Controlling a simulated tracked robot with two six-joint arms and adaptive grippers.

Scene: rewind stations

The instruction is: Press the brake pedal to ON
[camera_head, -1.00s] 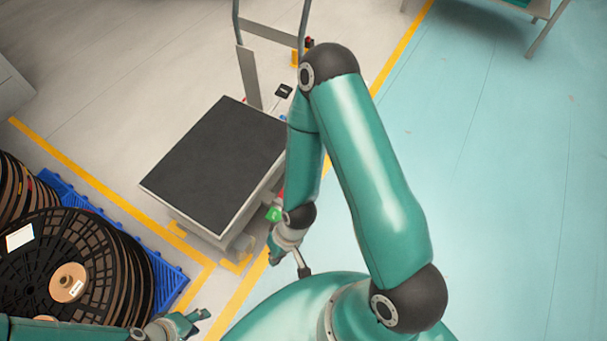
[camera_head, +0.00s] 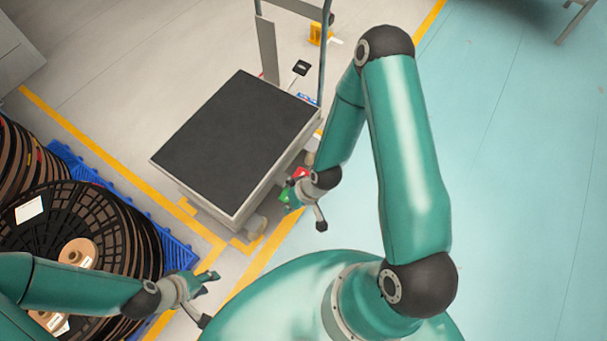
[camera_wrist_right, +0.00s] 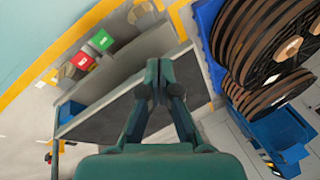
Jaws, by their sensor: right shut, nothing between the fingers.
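The brake pedals are two small pads low on the near right side of the lift cart (camera_head: 240,215). In the right wrist view the red pad (camera_wrist_right: 82,61) and green pad (camera_wrist_right: 102,39) show clearly, left of the fingers. My right gripper (camera_wrist_right: 160,75) is shut and empty, with the cart's dark platform behind it. In the head view it (camera_head: 293,206) is beside the green pad; contact cannot be told. My left gripper (camera_head: 212,284) is near the reels, its opening unclear.
Large cable reels (camera_head: 90,225) stand on a blue pallet (camera_head: 178,254) at the left. The cart's handle frame (camera_head: 322,60) rises at the back. Yellow lines (camera_head: 110,185) mark the floor.

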